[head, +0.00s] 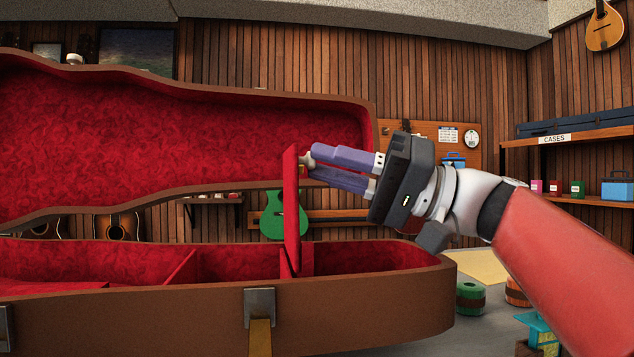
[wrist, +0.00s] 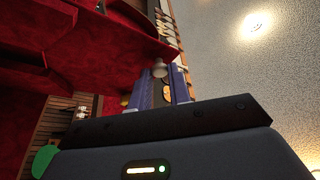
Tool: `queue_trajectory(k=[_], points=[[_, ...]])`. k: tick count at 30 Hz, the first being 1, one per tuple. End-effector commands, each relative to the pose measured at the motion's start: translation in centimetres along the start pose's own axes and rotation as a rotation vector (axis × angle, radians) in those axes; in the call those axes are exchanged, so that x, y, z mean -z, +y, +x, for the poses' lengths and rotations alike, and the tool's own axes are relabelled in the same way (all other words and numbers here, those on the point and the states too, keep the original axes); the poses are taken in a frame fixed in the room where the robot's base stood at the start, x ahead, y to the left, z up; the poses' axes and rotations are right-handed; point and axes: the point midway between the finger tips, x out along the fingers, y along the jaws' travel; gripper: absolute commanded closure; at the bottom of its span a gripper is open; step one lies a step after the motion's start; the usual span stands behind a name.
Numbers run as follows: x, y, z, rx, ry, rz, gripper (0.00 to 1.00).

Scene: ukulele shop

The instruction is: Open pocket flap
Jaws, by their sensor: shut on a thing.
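An open brown instrument case with red plush lining fills the left of the head view; its lid (head: 190,140) stands up behind its lower shell (head: 380,300). The red pocket flap (head: 291,210) stands about upright, rising from the inner divider of the shell. A small pale knob (head: 307,161) sits near the flap's top on its right side. My gripper (head: 312,163) reaches in from the right with purple fingers, shut on the knob. In the wrist view, the knob (wrist: 159,69) shows between the fingertips, with the red flap (wrist: 110,35) beyond.
A metal latch (head: 259,308) is on the case's front wall. A green ukulele (head: 285,215) hangs behind the case. A shelf (head: 580,137) holds a case at the right. Round green (head: 470,298) and orange containers stand beyond the shell's right end.

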Motion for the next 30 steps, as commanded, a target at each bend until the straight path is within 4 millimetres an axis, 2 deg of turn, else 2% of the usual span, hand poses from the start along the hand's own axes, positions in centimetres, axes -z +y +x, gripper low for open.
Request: queue_trajectory(k=[19, 20, 24, 30], points=[[0.0, 0.24, -0.6, 0.034, 0.034, 0.017, 1.0], [-0.01, 0.25, -0.6, 0.034, 0.034, 0.017, 0.8], [0.01, 0.24, -0.6, 0.034, 0.034, 0.016, 0.61], [0.03, 0.21, -0.61, 0.034, 0.035, 0.016, 0.59]])
